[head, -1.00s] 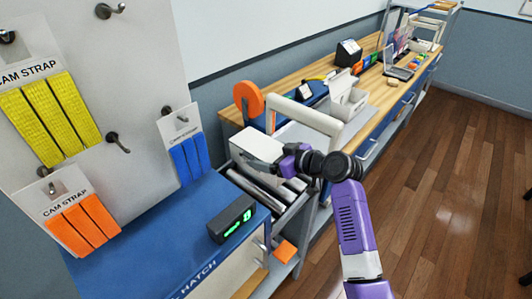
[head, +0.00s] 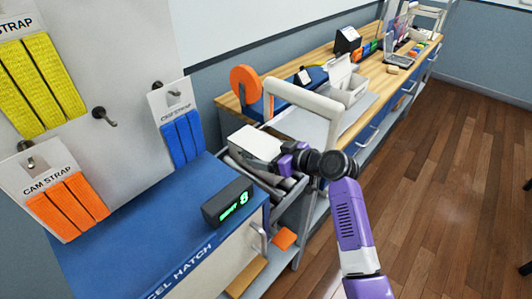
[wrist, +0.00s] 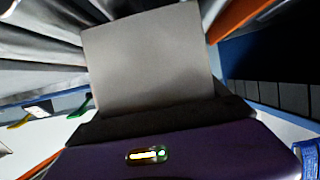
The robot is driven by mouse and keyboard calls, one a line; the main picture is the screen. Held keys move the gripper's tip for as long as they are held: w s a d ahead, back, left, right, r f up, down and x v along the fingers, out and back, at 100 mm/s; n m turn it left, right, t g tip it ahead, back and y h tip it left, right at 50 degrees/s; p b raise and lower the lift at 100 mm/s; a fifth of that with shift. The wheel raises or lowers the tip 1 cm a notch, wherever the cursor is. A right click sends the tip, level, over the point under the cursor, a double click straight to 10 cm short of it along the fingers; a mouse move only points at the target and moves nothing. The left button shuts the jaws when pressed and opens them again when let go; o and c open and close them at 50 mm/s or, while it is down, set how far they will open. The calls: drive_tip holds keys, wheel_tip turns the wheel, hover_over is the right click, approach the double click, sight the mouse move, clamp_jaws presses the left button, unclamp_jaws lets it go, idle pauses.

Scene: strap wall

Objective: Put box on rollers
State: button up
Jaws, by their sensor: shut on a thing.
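A white box (head: 254,143) is held in my gripper (head: 281,161), beside the blue-topped cabinet. In the head view the box is over the grey rollers (head: 236,164) of a low rack, covering part of them. I cannot tell whether its underside touches them. In the wrist view the box (wrist: 150,62) is a grey face filling the upper middle, straight in front of my purple gripper (wrist: 155,118). My gripper is shut on the box; its fingertips are mostly hidden.
A cabinet with a blue top (head: 140,215) and a dark display (head: 228,203) stands at near left. A white curved rail (head: 305,95) rises behind my gripper. The wooden bench (head: 385,88) holds an open white carton (head: 347,84).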

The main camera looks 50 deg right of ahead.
drive_tip(key=shift+f+b, duration=0.45)
drive_tip(key=shift+f, duration=0.05)
drive_tip(key=o, duration=1.5)
drive_tip(key=shift+b+v, duration=0.55)
drive_tip(key=shift+v, duration=3.35)
drive_tip(key=shift+s, duration=0.15)
